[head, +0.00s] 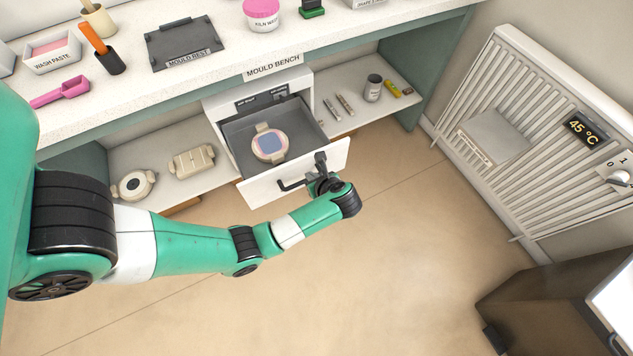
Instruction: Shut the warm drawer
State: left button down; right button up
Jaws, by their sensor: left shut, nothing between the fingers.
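The warm drawer (262,189) stands pulled out under the mould bench (225,78). Its front is white with a dark bar handle, and its inside is grey. My left gripper (321,162) is at the right part of the drawer front, by the handle's right end. Its fingers are shut with nothing between them. I cannot tell whether they touch the front. My right gripper is not in view.
Cream moulds (191,160) sit on the lower shelf left of the drawer, and small tools and a jar (373,88) to its right. A white slatted radiator (500,135) stands at the right, with a brown cabinet (545,300) below. The floor before the drawer is clear.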

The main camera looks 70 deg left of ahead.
aim_at(300, 162)
pick_arm(q)
jog(key=a, duration=0.1)
jog(key=a+f+b, duration=0.1)
jog(key=a, duration=0.2)
jog(key=shift+s+a+f+b, duration=0.2)
jog(key=shift+s+a+b, duration=0.1)
jog(key=shift+a, duration=0.3)
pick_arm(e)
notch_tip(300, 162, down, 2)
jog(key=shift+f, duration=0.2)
pick_arm(q)
jog(key=shift+r, duration=0.1)
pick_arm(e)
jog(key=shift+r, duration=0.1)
